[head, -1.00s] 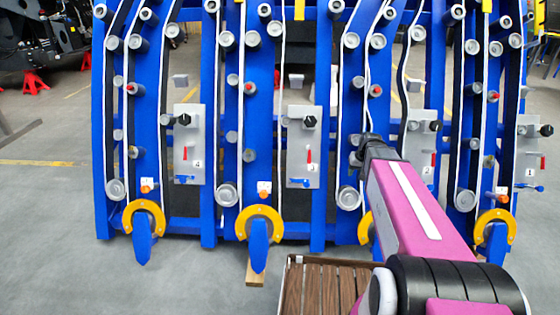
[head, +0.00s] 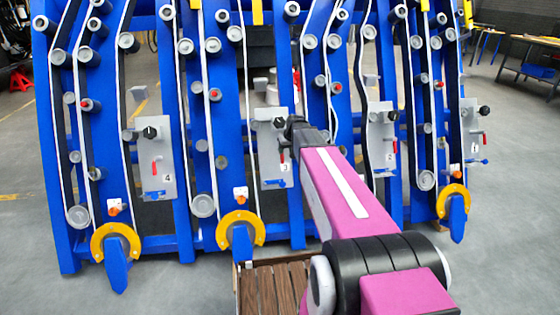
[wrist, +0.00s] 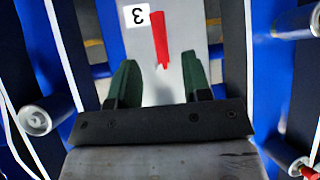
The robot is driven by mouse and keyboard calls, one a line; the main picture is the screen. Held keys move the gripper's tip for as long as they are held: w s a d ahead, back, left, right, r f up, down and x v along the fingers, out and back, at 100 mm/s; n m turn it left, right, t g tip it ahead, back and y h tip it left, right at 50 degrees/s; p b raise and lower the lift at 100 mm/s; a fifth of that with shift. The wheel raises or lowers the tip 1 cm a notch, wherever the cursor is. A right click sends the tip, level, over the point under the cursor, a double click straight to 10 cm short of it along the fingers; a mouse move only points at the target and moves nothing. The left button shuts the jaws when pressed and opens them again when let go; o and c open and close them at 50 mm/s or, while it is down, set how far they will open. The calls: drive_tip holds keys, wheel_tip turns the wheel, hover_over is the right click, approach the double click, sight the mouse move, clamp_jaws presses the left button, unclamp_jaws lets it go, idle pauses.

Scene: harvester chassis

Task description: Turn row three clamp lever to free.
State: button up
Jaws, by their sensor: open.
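The row three panel (head: 268,125) is a grey plate marked 3, partly hidden by my arm in the head view. Its red lever (wrist: 160,40) shows upright in the wrist view, beside an upside-down label 3 (wrist: 137,16). A blue handle (head: 274,184) sits at the panel's lower edge in the head view. My gripper (wrist: 160,74) is open, with its two green fingers apart and nothing between them. The lower end of the red lever in the wrist picture lies near the gap between the fingertips. I cannot tell its depth from them.
Neighbouring panels, row four (head: 155,150) and another on the right (head: 381,130), carry similar red levers and black knobs. Blue frame bars and grey rollers (wrist: 38,118) flank the gripper. A wooden slatted box (head: 275,290) lies low in front.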

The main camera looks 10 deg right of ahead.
sight(283, 158)
drive_tip(key=x, duration=0.8)
drive_tip(key=shift+f, duration=0.1)
drive_tip(key=shift+c, duration=0.2)
clamp_jaws()
